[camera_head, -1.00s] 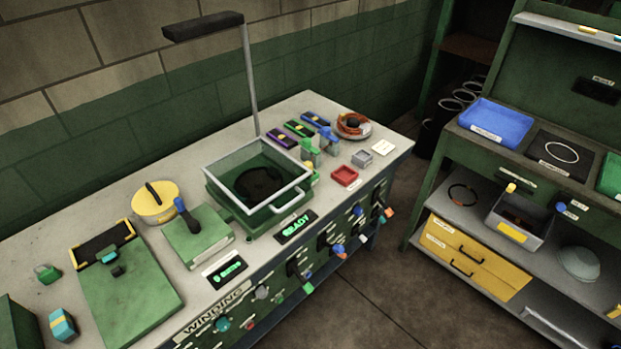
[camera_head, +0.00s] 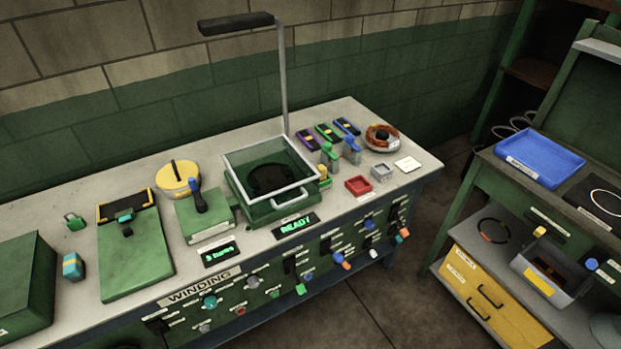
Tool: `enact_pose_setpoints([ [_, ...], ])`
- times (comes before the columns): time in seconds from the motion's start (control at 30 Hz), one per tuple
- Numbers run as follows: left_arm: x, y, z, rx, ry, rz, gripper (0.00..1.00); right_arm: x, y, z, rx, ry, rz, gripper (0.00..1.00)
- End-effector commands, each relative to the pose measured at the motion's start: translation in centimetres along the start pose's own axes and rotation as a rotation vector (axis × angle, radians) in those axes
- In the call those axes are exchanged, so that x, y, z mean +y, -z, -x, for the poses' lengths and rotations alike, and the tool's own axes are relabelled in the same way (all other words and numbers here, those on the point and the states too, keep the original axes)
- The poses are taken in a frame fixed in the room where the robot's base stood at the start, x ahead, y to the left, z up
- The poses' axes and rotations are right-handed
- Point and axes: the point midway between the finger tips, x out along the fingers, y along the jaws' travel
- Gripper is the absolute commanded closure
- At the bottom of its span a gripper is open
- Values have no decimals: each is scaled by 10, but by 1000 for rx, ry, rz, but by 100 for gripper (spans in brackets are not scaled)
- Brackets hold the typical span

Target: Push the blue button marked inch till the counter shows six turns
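The counter display (camera_head: 220,253) sits at the front of the winding bench, lit green. Its small text looks like a 3 and a blurred word. A second display (camera_head: 296,226) beside it reads READY. The bench's front panel (camera_head: 262,290) carries several coloured knobs and buttons. Neither of my grippers is in view.
A clear-lidded green winder box (camera_head: 270,183) stands on the bench under a lamp post (camera_head: 284,80). A green lever block (camera_head: 204,215), yellow round tin (camera_head: 177,178) and red tray (camera_head: 358,185) are near it. A second bench holds a blue tray (camera_head: 540,158). Floor shows between the benches.

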Motion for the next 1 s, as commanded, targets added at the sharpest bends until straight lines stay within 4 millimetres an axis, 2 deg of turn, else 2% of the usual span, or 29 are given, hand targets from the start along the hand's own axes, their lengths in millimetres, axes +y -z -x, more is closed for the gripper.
enact_pose_setpoints([
  [0.07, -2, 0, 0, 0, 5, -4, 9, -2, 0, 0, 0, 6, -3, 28],
  [0.87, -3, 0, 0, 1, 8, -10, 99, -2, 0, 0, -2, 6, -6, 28],
  [1.0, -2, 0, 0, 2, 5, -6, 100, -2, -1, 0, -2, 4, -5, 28],
])
